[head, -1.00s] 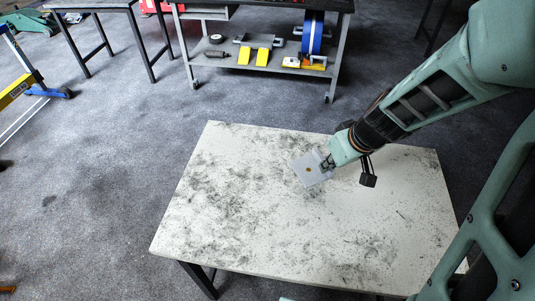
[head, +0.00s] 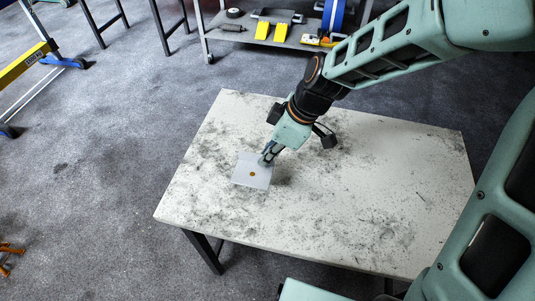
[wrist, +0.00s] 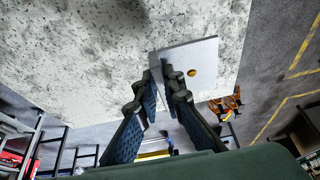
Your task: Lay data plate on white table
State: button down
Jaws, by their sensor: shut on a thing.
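The data plate (head: 253,172) is a flat, light grey square with a small brass-coloured spot. My gripper (head: 268,155) is shut on one edge of it, over the left part of the white table. In the wrist view the plate (wrist: 203,62) sticks out from between the fingertips (wrist: 172,75). The white table (head: 350,220) has a speckled, smudged top and dark legs. The plate looks close to the tabletop, but I cannot tell whether it touches it.
The table's right and front areas are bare. A grey trolley (head: 282,38) behind holds yellow wedges (head: 262,30) and a blue roll (head: 333,14). A yellow and blue frame (head: 25,70) stands at the left on the grey floor. An orange object (head: 8,255) lies at lower left.

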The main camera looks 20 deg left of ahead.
jog(key=shift+f+b, duration=3.75)
jog(key=shift+f, duration=1)
jog(key=shift+f, duration=0.3)
jog(key=c, duration=2)
grip_release()
jog(key=shift+d+r, duration=0.1)
